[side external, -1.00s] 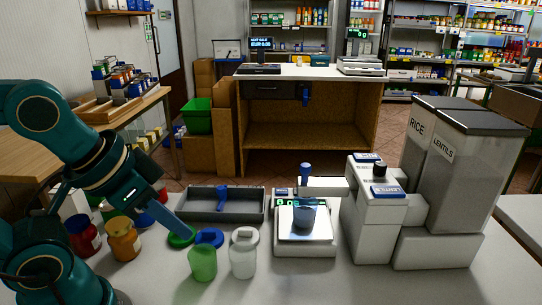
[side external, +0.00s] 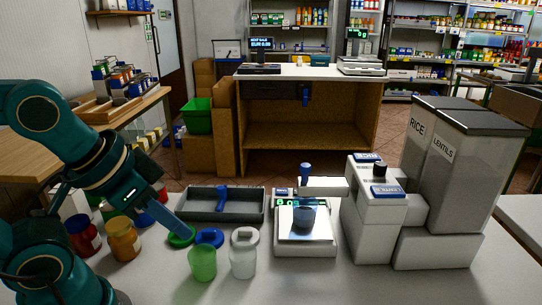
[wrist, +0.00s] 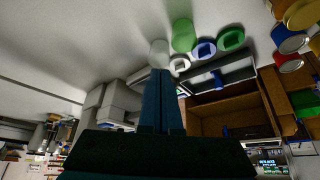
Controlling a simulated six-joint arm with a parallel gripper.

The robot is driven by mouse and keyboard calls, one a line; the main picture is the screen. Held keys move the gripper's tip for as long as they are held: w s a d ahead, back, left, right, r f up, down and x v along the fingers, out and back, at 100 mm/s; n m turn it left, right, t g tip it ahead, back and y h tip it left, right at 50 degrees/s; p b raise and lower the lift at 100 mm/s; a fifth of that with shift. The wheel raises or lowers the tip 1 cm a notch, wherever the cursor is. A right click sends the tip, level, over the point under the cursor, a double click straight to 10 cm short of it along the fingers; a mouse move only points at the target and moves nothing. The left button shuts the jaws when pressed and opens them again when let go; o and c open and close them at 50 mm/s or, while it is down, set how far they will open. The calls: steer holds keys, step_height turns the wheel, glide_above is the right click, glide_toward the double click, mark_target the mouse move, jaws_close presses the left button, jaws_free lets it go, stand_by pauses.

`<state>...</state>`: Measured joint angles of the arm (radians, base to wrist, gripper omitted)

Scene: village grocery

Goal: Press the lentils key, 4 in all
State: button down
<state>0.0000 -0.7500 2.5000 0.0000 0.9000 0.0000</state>
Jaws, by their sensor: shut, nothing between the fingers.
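The dispenser (side external: 370,226) is a white block on the right of the counter, with two blue keys on top. The nearer blue key (side external: 388,191) appears to be the lentils key; its lettering is too small to read surely. The farther key (side external: 367,157) seems to read rice. A clear bin marked LENTILS (side external: 458,185) stands behind, beside the RICE bin (side external: 413,145). A dark blue cup (side external: 304,217) stands on the scale (side external: 304,249) under the spout. My gripper (side external: 183,231) is shut and empty, far left of the keys; its fingers show in the wrist view (wrist: 161,72).
Green (side external: 203,263) and white (side external: 243,254) jars stand between my gripper and the scale. Green and blue lids (side external: 209,237) lie behind them. A grey tray (side external: 250,206) is farther back. Orange (side external: 123,240) and red (side external: 83,236) jars stand by my arm.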

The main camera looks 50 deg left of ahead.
steer(key=w+d+r+m+t+h, duration=0.1)
steer(key=w+d+r+m+h, duration=0.15)
steer(key=w+r, duration=0.4)
steer(key=w+d+r+m+t+h, duration=0.1)
steer(key=w+d+r+m+h, duration=0.1)
steer(key=w+d+r+m, duration=0.35)
steer(key=w+d+m+g+h, duration=0.1)
steer(key=w+h, duration=0.1)
steer(key=w, duration=1.1)
steer(key=shift+w+d+r, duration=0.15)
steer(key=shift+d+r, duration=0.2)
glide_above(394, 190)
steer(key=s+a, duration=0.2)
step_height(394, 190, down, 7)
steer(key=shift+f, duration=2.05)
